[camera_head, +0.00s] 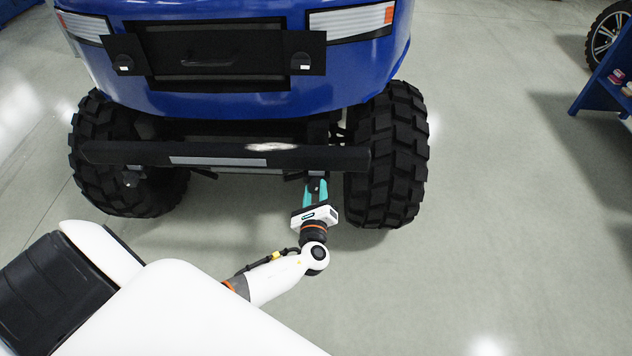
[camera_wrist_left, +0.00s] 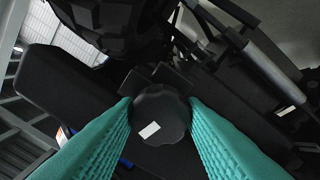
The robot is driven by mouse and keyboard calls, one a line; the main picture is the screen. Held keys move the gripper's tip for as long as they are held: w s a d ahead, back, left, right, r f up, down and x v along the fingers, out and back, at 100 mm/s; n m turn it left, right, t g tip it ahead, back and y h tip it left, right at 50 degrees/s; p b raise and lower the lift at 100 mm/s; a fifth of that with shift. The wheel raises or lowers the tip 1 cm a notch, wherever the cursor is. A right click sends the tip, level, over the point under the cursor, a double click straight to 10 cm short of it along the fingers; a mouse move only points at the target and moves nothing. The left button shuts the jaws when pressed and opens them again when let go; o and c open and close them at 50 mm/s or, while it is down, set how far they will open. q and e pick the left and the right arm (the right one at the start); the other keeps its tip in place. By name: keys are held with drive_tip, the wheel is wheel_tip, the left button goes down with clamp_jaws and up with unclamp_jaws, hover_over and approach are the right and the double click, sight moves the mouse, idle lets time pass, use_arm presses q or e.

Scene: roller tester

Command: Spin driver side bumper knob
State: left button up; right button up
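My left gripper (camera_head: 317,185) reaches up to the underside of the black front bumper (camera_head: 110,152), near its right end in the head view. In the left wrist view a black scalloped knob (camera_wrist_left: 160,112) with a small white mark sits between the tips of my teal fingers (camera_wrist_left: 160,108). Both fingers lie against its sides, with no clear gap seen. The white mark is tilted. In the head view this knob is hidden by the gripper and bumper. My right gripper is not in view.
The blue vehicle (camera_head: 250,100) stands over the bumper, with a large black tire (camera_head: 388,155) close right of my gripper and another tire (camera_head: 135,195) at the left. Two black knobs sit on its front panel. A blue shelf (camera_head: 600,85) stands far right. The floor in front is clear.

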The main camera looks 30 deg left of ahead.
use_arm(q)
drive_tip(key=shift+o, duration=1.4)
drive_tip(key=shift+f, duration=0.1)
drive_tip(key=o, duration=0.5)
drive_tip(key=shift+c, duration=0.2)
drive_tip(key=shift+v, duration=1.25)
drive_tip(key=shift+p+v, duration=0.3)
drive_tip(key=shift+v, duration=1.5)
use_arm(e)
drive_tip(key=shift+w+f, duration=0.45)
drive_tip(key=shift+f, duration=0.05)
